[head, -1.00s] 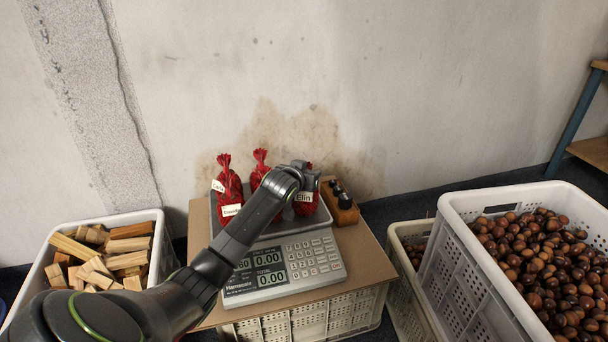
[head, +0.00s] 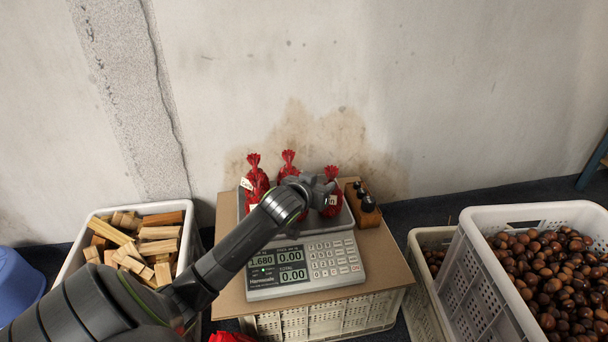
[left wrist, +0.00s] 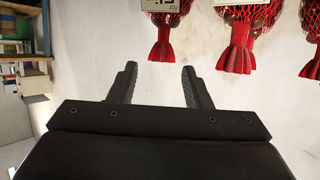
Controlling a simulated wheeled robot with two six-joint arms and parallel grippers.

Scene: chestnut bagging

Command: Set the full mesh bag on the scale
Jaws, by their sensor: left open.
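Three red mesh bags stand upright on the scale's tray: a left one (head: 257,184), a middle one (head: 289,166) and a right one (head: 332,205). The scale (head: 305,268) shows 1.680 on its first display. My left gripper (head: 330,188) is at the right bag and hides part of it. In the left wrist view my left gripper (left wrist: 160,75) is open and empty, its fingers apart. The right bag's red gathered top (left wrist: 162,42) shows just beyond the fingertips, with a white tag above. The other two tops show to its right. My right gripper is out of view.
The scale stands on a board (head: 385,255) over a crate. A wooden block with dark knobs (head: 362,205) is right of the tray. A chestnut crate (head: 455,262) stands right, a wood-piece crate (head: 186,232) left. Something red (head: 230,337) shows at the bottom edge.

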